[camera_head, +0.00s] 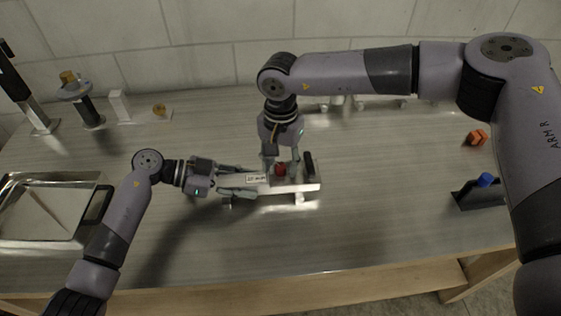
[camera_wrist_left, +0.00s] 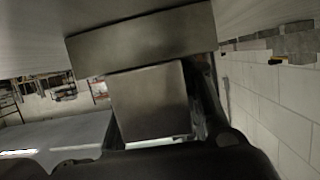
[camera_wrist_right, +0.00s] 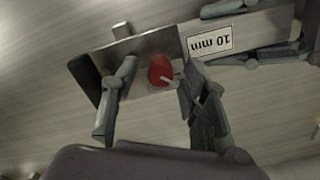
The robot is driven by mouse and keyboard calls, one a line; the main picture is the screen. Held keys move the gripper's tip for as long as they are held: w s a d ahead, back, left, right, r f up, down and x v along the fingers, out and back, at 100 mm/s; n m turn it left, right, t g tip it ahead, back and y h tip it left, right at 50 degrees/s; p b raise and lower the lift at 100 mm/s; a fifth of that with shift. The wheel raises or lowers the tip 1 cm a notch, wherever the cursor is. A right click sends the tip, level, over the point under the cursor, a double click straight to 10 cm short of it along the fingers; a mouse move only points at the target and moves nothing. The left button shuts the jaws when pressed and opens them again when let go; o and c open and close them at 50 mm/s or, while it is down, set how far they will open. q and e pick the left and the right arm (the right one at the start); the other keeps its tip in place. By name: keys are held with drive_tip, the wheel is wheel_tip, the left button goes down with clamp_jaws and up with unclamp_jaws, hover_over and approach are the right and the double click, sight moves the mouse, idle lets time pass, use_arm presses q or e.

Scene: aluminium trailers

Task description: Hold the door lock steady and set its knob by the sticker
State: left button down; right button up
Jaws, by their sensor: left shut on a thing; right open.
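The door lock (camera_head: 300,188) is a bright metal body with a dark end piece (camera_head: 309,163), lying on the table. Its red knob (camera_wrist_right: 160,70) has a small light pointer on its side. A white sticker (camera_wrist_right: 210,42) on the lock reads "10 mm", upside down in the right wrist view. My left gripper (camera_head: 245,181) is shut on the lock's left end; metal faces of the lock (camera_wrist_left: 150,100) fill the left wrist view. My right gripper (camera_head: 281,168) points down over the lock, open, one finger on each side of the knob. Contact with the knob is unclear.
A metal tray (camera_head: 100,178) lies at the left. Stands and a small block with a yellowish piece (camera_head: 159,109) are at the back left. An orange piece (camera_head: 477,137) and a dark holder with a blue top (camera_head: 485,180) are at the right. The front middle of the table is clear.

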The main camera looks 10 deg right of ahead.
drive_tip(key=shift+f, duration=0.1)
drive_tip(key=shift+c, duration=0.2)
clamp_jaws()
idle(0.4)
